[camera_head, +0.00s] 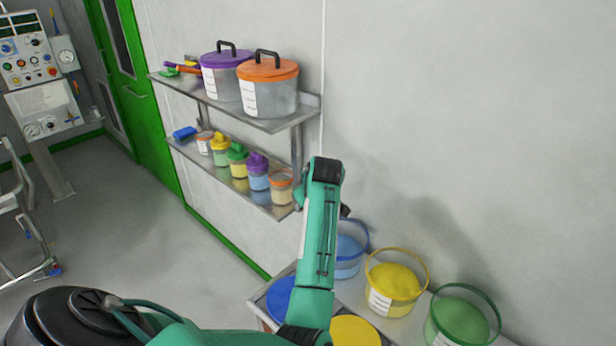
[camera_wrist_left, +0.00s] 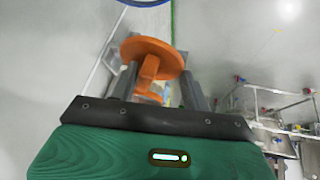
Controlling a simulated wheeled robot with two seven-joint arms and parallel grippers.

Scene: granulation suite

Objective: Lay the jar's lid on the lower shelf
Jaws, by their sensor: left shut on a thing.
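The orange lid (camera_wrist_left: 152,50), a round disc with a block-like knob, shows in the left wrist view. My left gripper (camera_wrist_left: 158,88) is shut on its knob, with a finger on each side. In the head view my green left arm reaches up in front of the wall; its gripper and the lid are mostly hidden there. The lower shelf (camera_head: 222,174) is on the wall to the left of the arm. A jar with orange-tan contents (camera_head: 281,186) stands at its near right end; I cannot tell whether it is covered. My right gripper is not in view.
Several small jars, some with yellow, green and purple (camera_head: 257,162) knobbed lids, and a blue object (camera_head: 184,133) stand along the lower shelf. The upper shelf (camera_head: 285,122) above holds two large lidded pots. Blue, yellow (camera_head: 394,284) and green (camera_head: 462,318) buckets stand below right.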

